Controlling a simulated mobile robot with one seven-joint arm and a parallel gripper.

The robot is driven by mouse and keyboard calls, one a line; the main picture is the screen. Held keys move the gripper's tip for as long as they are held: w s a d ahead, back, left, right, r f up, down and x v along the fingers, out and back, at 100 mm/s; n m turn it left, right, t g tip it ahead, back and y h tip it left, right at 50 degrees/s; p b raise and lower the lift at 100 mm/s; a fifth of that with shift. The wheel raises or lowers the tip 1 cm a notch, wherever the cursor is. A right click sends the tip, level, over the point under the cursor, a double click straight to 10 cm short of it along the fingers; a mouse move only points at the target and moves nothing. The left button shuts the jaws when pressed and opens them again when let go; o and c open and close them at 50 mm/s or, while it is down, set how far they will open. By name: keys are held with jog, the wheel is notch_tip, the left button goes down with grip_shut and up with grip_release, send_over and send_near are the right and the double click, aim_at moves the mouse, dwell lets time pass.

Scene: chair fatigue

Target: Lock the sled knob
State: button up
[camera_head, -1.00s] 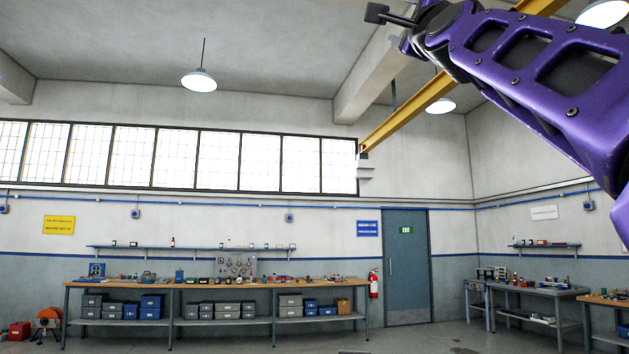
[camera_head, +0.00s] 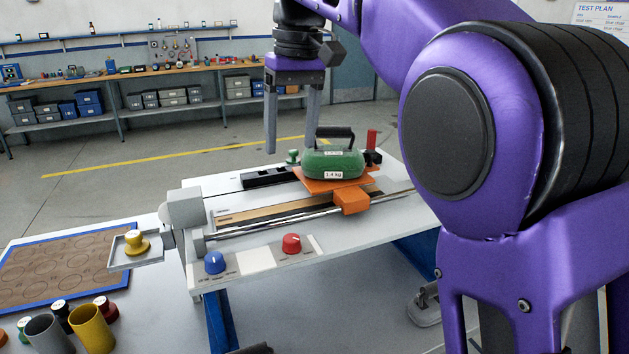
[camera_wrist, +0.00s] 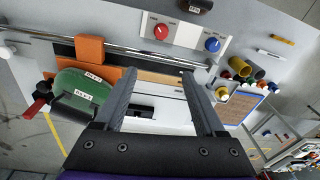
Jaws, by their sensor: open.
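A test rig (camera_head: 300,250) carries an orange sled plate (camera_head: 313,181) with a block (camera_head: 352,201) on a metal rail. A green 1.4 kg weight (camera_head: 330,164) with a black handle sits on the plate. A red knob (camera_head: 291,243) and a blue knob (camera_head: 214,262) are on the front panel, both also in the wrist view (camera_wrist: 161,32) (camera_wrist: 212,44). A red upright piece (camera_head: 371,140) stands behind the weight. I cannot tell which is the sled knob. My gripper (camera_head: 290,148) is open and empty, above the rig near the weight, fingers pointing down.
A small tray (camera_head: 150,255) with a yellow-topped weight is at the rig's left end. A brown mat (camera_head: 60,268) with blue edging and several cups and weights lie on the left table. A long workbench (camera_head: 200,72) stands at the back wall.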

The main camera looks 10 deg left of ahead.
jog(key=f, duration=0.1)
send_near(292, 237)
jog(key=shift+n+g, duration=0.3)
jog(key=shift+g, duration=0.1)
jog(key=f, duration=0.6)
jog(key=a+f, duration=0.1)
jog(key=f, duration=0.2)
jog(key=shift+w, duration=0.15)
jog(key=shift+r, duration=0.1)
grip_shut()
